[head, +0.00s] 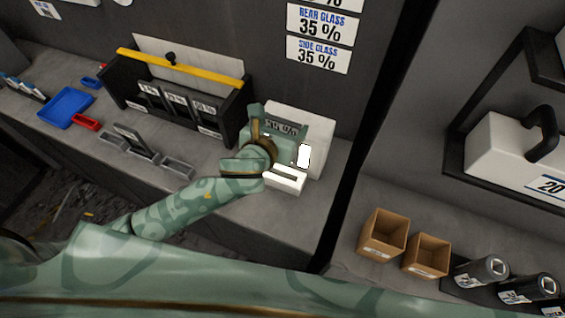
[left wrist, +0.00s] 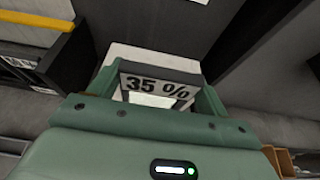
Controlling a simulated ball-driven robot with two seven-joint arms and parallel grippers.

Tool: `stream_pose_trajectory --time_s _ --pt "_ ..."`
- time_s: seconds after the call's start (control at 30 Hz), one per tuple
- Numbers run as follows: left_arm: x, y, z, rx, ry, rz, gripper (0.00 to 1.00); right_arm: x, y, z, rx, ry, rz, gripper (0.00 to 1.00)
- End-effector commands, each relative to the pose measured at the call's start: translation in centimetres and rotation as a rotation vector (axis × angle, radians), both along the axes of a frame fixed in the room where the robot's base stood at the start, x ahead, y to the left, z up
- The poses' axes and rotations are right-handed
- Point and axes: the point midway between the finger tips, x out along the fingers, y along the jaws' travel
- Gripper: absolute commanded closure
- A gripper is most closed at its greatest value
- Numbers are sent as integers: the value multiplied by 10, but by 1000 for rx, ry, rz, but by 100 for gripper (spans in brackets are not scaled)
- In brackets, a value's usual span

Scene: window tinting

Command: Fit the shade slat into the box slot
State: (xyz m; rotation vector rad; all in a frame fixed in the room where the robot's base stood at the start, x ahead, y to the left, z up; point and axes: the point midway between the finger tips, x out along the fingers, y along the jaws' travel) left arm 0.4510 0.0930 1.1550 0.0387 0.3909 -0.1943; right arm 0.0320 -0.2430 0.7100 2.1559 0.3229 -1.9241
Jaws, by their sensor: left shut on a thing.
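My left gripper (head: 272,138) is shut on the shade slat (head: 286,127), a dark-framed piece. In the left wrist view the slat (left wrist: 157,86) reads "35 %" and sits between the two green fingers. A white box (head: 318,128) stands on the counter against the wall, right behind the gripper. Its low front part (head: 286,181) has a dark slot and shows just below the hand. The slat is at the box's upper front, apart from that slot; whether it touches the box I cannot tell. The hand hides part of the box. My right gripper is not in view.
A black rack (head: 180,100) with a yellow bar and several labelled slats stands left of the box. Grey holders (head: 145,150) sit before it. A blue tray (head: 66,106) and red tray (head: 86,122) lie far left. Cardboard boxes (head: 384,234) stand beyond a dark post.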

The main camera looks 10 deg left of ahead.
Motion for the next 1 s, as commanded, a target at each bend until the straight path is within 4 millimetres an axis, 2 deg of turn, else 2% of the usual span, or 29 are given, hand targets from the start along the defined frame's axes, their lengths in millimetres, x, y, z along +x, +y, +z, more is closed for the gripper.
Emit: stream_pose_trajectory --time_s 0.03,0.2,0.47,0.6,0.73,1.0 --pt "-1 0 -23 1 6 0 57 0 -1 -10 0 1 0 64" --pt "-1 0 -68 -1 4 2 57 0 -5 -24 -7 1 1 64" --pt "0 0 -96 -1 1 2 57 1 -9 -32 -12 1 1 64" --pt "0 0 -122 0 2 1 57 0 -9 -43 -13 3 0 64" --pt "0 0 -132 0 1 1 57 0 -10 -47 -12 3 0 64" --pt "0 0 -131 -1 0 0 57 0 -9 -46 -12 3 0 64"
